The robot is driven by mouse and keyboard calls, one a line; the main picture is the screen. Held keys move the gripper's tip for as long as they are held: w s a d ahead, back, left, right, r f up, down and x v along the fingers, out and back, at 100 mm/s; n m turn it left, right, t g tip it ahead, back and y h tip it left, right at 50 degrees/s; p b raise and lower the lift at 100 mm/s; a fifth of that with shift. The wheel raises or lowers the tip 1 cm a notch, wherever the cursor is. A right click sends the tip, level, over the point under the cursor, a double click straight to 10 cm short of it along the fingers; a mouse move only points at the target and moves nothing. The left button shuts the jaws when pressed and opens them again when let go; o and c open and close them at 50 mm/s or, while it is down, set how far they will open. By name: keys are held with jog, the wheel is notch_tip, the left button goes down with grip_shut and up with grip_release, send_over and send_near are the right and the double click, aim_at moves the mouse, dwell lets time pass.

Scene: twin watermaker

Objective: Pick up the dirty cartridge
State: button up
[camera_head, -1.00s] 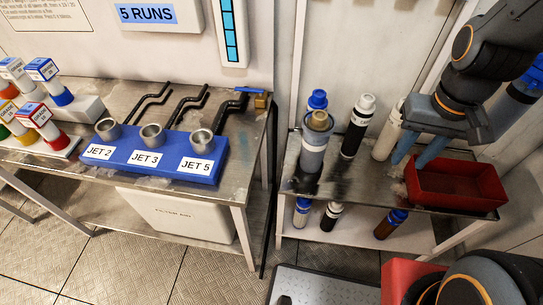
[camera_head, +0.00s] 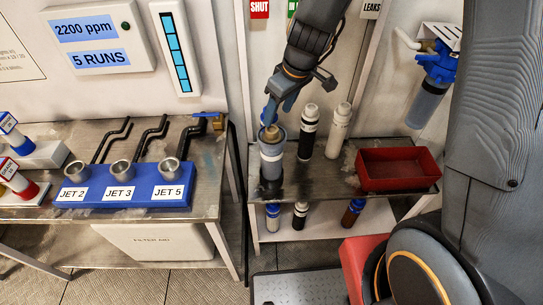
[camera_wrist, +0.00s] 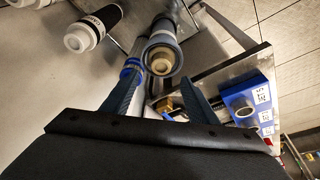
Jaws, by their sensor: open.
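A tan-topped, dirty-looking cartridge (camera_head: 271,133) stands upright in a grey-blue cylindrical housing (camera_head: 271,165) at the left of the metal stand. Only its top shows. In the wrist view the cartridge (camera_wrist: 161,61) is a pale ring inside the housing's dark rim, ahead of my fingers. My gripper (camera_head: 276,112) is open and points down just above it. In the wrist view my gripper (camera_wrist: 160,75) has one finger on each side of the cartridge top. I cannot tell whether the fingers touch it.
A black-banded cartridge (camera_head: 308,130) and a white one (camera_head: 339,130) stand to the right of the housing. A red tray (camera_head: 398,185) sits at the stand's right end. Several cartridges stand on the lower shelf. A blue jet block (camera_head: 122,194) is on the left bench.

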aim_at(273, 129)
jog(key=shift+x, duration=3.55)
jog(key=shift+s+d, duration=0.1)
jog(key=shift+s, duration=0.1)
jog(key=c, duration=1.1)
